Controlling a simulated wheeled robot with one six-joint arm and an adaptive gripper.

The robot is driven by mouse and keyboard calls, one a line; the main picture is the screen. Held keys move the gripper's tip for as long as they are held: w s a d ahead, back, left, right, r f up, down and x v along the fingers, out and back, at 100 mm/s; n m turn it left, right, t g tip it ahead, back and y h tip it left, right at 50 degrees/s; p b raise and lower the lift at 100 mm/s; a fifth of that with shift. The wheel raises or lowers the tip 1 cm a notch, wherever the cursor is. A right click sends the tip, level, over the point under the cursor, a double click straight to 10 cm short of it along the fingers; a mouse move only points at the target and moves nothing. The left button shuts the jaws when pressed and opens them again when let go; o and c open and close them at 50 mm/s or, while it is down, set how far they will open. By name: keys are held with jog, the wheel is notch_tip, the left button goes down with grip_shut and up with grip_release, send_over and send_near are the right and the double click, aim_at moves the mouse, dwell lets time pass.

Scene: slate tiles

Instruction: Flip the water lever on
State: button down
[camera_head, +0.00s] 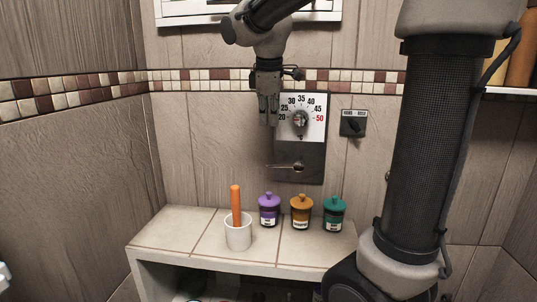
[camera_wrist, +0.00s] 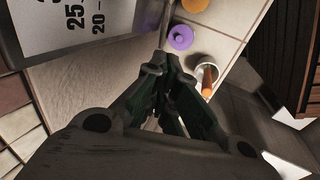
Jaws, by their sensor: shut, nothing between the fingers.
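The water lever (camera_head: 290,167) is a thin metal handle on the lower part of the dark wall panel, pointing left and roughly level. Above it on the same panel is a white temperature dial plate (camera_head: 314,104) with a round knob (camera_head: 299,121). My gripper (camera_head: 267,122) hangs fingers down at the left edge of the dial plate, above the lever and apart from it. Its fingers are together and empty. In the wrist view my gripper (camera_wrist: 165,65) points down towards the ledge; part of the dial plate (camera_wrist: 75,22) shows at the upper left, and I cannot make out the lever there.
On the tiled ledge (camera_head: 185,228) below stand a white cup (camera_head: 238,233) with an orange stick, and purple (camera_head: 269,212), orange (camera_head: 301,214) and green (camera_head: 334,216) lidded jars. A small dark switch box (camera_head: 353,123) is right of the panel. The space left of the panel is clear.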

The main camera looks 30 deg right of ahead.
send_near(284, 165)
jog(key=w+a+f, duration=0.1)
jog(key=f, duration=0.1)
jog(key=w+a+f, duration=0.1)
jog(key=w+f, duration=0.1)
jog(key=w+a+f, duration=0.1)
jog(key=f, duration=0.1)
jog(key=shift+w+f, duration=0.2)
jog(key=shift+w, duration=0.1)
jog(key=shift+f, duration=0.1)
jog(key=shift+a+f+h, duration=0.1)
jog(key=shift+f+h, duration=0.05)
jog(key=shift+h, duration=0.15)
